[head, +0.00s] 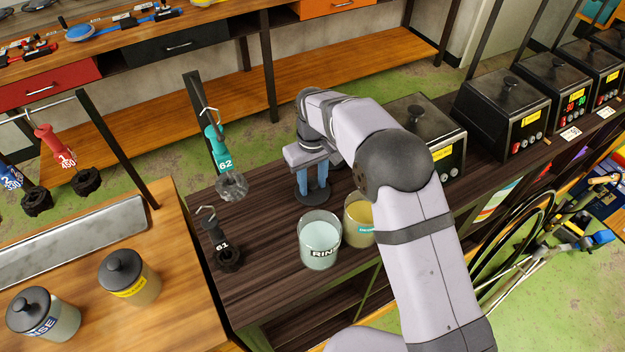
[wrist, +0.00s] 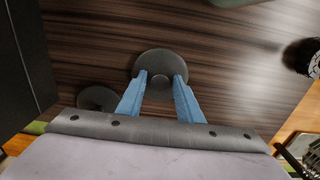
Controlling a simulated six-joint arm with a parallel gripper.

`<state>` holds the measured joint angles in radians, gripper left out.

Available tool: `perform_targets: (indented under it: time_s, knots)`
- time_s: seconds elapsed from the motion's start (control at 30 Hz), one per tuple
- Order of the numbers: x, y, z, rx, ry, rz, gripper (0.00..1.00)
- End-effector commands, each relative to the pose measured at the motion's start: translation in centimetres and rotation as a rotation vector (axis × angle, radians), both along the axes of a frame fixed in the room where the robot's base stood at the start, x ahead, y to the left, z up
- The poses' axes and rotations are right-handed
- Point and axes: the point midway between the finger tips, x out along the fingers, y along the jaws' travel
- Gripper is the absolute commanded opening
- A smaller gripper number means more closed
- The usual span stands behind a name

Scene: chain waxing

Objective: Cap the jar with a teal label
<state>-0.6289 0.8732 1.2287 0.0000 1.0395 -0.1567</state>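The jar with a teal label (head: 355,212) stands uncapped on the dark bench, amber inside, its right side hidden behind my arm. A dark round lid with a knob (wrist: 160,62) lies on the bench left of and behind that jar; it also shows in the head view (head: 312,198). My gripper (wrist: 161,76) points down over this lid, its blue fingers apart on either side of the knob, with small gaps visible. My gripper also shows in the head view (head: 313,184). A second dark lid (wrist: 97,98) lies nearby, partly hidden by my gripper in the wrist view.
An uncapped RINSE jar (head: 320,240) stands left of the teal-label jar, very close to it. Hanging chains tagged 62 (head: 222,160) and 61 (head: 218,235) are at the left. Black heaters (head: 503,112) line the right. Two capped jars (head: 130,278) stand on the left table.

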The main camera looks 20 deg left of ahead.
Motion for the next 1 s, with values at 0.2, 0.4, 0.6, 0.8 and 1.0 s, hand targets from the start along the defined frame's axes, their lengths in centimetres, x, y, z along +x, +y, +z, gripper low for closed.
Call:
perform_targets:
  time_s: [0.2,0.4,0.6,0.8,1.0]
  knots:
    - [0.0,0.0,0.0,0.000,0.000,0.000,0.09]
    - [0.0,0.0,0.1,0.000,0.000,0.000,0.00]
    - [0.0,0.0,0.7,0.000,0.000,0.000,0.00]
    - [0.0,0.0,2.1,0.001,-0.001,0.000,0.00]
    - [0.0,0.0,3.5,0.001,-0.001,0.000,0.00]
